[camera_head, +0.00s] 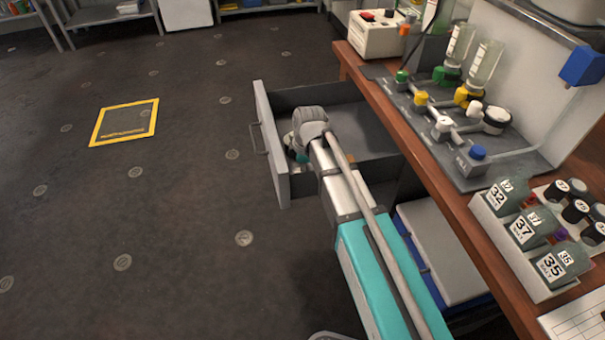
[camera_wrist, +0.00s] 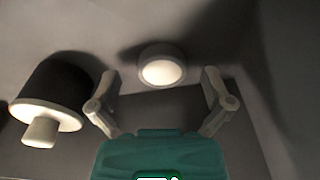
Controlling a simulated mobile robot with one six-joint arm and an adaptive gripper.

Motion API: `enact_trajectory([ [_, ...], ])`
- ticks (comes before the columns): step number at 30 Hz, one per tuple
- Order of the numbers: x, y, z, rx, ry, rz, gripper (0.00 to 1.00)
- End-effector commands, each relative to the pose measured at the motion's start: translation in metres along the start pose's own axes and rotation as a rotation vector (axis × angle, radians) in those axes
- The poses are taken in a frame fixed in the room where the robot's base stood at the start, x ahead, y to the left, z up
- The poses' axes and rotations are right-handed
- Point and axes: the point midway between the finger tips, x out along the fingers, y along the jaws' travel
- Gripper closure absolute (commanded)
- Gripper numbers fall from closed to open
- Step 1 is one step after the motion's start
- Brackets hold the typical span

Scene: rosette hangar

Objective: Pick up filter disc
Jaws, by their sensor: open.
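A small round disc (camera_wrist: 162,70) with a pale face and a grey rim, which looks like the filter disc, lies on a grey surface in the wrist view. My gripper (camera_wrist: 159,80) is open, with one finger on each side of the disc's near edge. Nothing is held, and gaps show between the disc and both fingers. In the head view my arm reaches down into an open grey drawer (camera_head: 277,140). My gripper is mostly hidden there behind my wrist, and the disc is not visible in that view.
A dark cylindrical thing with a white flange and stem (camera_wrist: 40,115) lies left of my gripper. The drawer's walls surround my gripper. A wooden bench (camera_head: 450,195) with a valve manifold (camera_head: 470,165) and a bottle rack (camera_head: 520,265) stands to the right. The floor at left is clear.

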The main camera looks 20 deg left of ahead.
Motion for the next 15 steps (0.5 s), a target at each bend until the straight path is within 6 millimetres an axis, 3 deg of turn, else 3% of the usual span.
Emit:
enact_trajectory([
  [5, 0.0, 0.0, -0.0002, 0.0, 0.0, 0.0, 0.0],
  [6, 0.0, -0.0001, -0.0002, 0.0, 0.0, 0.0, 0.04],
  [15, 0.0001, -0.0001, -0.0004, -0.001, 0.0, 0.0, 0.59],
])
